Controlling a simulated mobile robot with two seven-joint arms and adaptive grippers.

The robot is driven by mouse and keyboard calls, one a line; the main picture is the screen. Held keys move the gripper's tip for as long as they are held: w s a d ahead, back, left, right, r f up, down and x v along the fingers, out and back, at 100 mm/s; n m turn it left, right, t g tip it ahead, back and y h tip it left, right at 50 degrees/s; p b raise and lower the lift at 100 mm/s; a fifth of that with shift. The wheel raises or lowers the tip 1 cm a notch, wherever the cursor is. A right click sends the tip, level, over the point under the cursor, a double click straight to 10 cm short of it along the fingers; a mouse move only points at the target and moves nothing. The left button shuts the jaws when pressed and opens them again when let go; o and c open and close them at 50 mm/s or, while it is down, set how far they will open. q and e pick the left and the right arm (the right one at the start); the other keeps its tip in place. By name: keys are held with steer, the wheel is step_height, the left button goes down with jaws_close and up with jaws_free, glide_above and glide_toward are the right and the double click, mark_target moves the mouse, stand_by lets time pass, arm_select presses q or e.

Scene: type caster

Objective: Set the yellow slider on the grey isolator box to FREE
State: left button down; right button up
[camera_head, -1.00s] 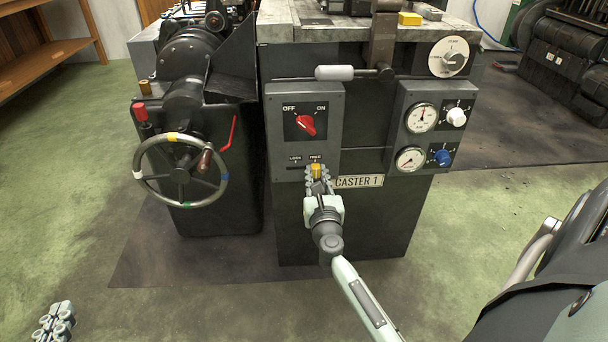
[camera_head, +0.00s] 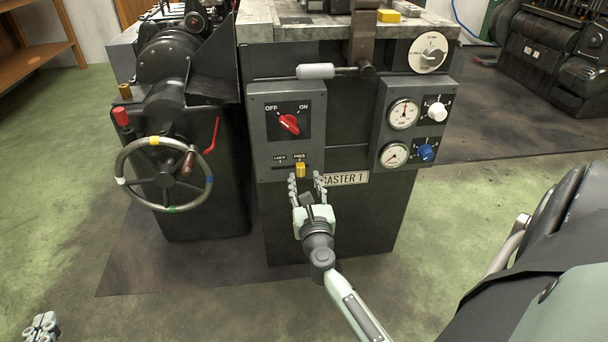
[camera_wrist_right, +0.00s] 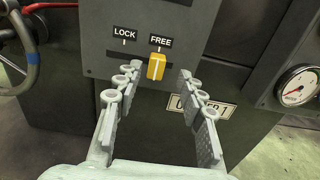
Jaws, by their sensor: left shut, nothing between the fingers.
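The grey isolator box (camera_head: 262,135) is on the front of the dark machine, with a red knob (camera_head: 289,124) between OFF and ON labels. Its yellow slider (camera_head: 300,170) stands under the FREE label, at the right end of the slot. The slider also shows in the right wrist view (camera_wrist_right: 156,66), directly below FREE, with LOCK to its left. My right gripper (camera_head: 307,180) is open and empty just below and in front of the slider, its fingers spread apart and not touching it. My left gripper (camera_head: 42,327) is shut and empty at the lower left corner, far from the box.
A handwheel (camera_head: 164,174) with coloured bands stands left of the box. A gauge panel (camera_head: 413,124) with white and blue knobs is to the right. A lever with a white handle (camera_head: 315,71) crosses above the box. A CASTER 1 plate (camera_head: 345,178) is beside the right gripper.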

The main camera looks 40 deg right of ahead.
steer(key=v, duration=0.8)
steer(key=shift+s, duration=0.3)
steer(key=shift+a, duration=0.1)
